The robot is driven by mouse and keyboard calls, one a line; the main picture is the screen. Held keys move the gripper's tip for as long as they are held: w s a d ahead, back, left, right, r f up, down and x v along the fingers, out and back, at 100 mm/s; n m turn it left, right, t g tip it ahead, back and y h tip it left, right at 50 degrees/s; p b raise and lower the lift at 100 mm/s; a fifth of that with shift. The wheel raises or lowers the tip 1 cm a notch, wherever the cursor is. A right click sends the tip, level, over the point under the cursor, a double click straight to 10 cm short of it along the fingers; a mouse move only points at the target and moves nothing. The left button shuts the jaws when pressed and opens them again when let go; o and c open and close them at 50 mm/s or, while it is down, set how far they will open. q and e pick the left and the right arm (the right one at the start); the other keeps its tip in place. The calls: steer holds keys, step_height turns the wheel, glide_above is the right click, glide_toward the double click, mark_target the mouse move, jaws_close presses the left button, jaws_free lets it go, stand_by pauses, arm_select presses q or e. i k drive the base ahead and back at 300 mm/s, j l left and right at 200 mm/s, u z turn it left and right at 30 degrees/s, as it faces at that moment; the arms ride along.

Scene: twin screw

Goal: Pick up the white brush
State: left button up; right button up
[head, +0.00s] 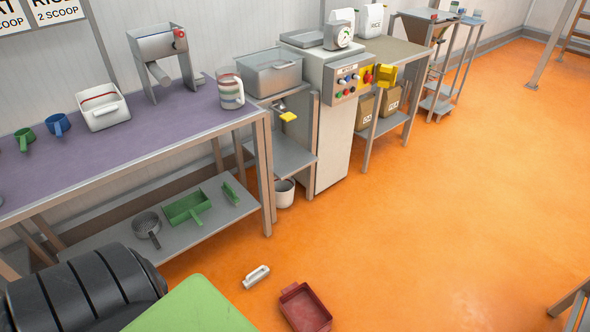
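A small white object with a raised handle, which looks like the white brush (256,277), lies on the orange floor near the bottom centre of the head view. It is apart from a red dustpan-like tray (305,308) to its lower right. Its bristles cannot be made out. Neither of my grippers is in view, so I cannot see whether they hold anything.
A purple-topped table (130,140) stands at the left with cups and a white tub. Its lower shelf (200,228) holds green scoops and a strainer. A grey cabinet with buttons (330,130) stands beyond. The orange floor to the right is largely clear.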

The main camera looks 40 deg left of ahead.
mark_target(252, 278)
steer(key=i+l+u, duration=0.15)
steer(key=i, duration=0.3)
steer(key=i+l+u, duration=0.15)
steer(key=i, duration=0.3)
steer(key=i+l+u, duration=0.1)
steer(key=i, duration=0.35)
steer(key=i+l+u, duration=0.1)
steer(key=u, duration=0.3)
steer(key=i+l+u, duration=0.15)
steer(key=u, duration=0.3)
steer(key=i+l+u, duration=0.2)
steer(key=u, duration=0.2)
steer(key=i+l+u, duration=0.1)
steer(key=l+u, duration=0.3)
steer(key=i+l+u, duration=0.1)
steer(key=u, duration=0.35)
